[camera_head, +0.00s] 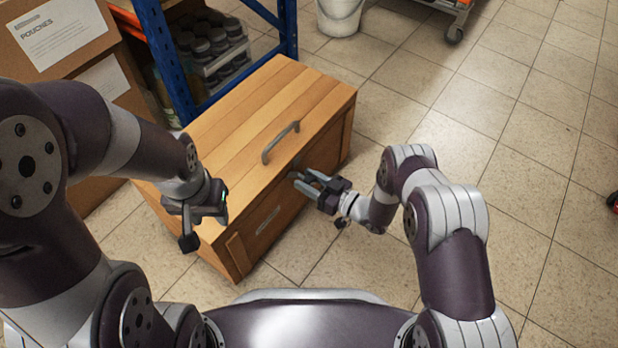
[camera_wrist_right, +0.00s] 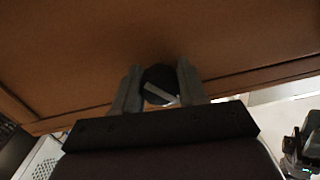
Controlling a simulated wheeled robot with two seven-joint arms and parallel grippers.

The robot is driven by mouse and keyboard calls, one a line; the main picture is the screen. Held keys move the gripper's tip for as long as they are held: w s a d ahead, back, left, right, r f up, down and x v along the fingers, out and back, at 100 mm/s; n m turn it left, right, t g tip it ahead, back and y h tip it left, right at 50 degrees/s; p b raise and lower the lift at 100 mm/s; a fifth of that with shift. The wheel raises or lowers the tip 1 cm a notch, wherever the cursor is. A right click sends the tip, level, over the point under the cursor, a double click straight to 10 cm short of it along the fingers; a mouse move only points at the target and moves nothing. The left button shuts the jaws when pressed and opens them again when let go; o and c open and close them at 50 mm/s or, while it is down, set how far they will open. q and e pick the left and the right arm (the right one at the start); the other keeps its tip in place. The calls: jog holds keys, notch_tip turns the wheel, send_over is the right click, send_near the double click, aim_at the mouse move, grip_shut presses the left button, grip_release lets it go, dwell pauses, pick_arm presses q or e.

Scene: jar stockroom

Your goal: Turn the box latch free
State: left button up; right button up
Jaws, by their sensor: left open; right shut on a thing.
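The wooden box (camera_head: 262,110) stands on the tiled floor with its plank lid closed and a grey bar handle (camera_head: 281,142) on the lid. In the right wrist view, the latch (camera_wrist_right: 158,84) is a dark round knob with a pale bar across it, on the box's front face (camera_wrist_right: 220,45). My right gripper (camera_head: 300,180) is at the front of the box; its fingers (camera_wrist_right: 158,90) are shut on the latch, one on each side. In the head view the latch is hidden by the gripper. My left gripper (camera_head: 207,222) is open and empty by the box's left end.
A blue shelf rack (camera_head: 172,62) with dark jars (camera_head: 208,42) stands behind the box. Cardboard boxes (camera_head: 62,38) are stacked at the left. A white bucket (camera_head: 340,16) stands at the back.

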jog(key=n+p, duration=0.1)
jog(key=n, duration=0.4)
jog(key=shift+p, duration=0.3)
jog(key=shift+n+h+p, duration=0.3)
jog(key=shift+n+p, duration=0.15)
jog(key=shift+n, duration=1.65)
jog(key=o, duration=1)
jog(key=shift+o, duration=0.2)
jog(key=shift+d, duration=0.1)
jog(key=shift+d+r, duration=0.1)
jog(key=shift+d, duration=0.05)
jog(key=f+p+v, duration=0.1)
jog(key=p+v, duration=0.4)
jog(key=v, duration=0.7)
jog(key=shift+s+r, duration=0.25)
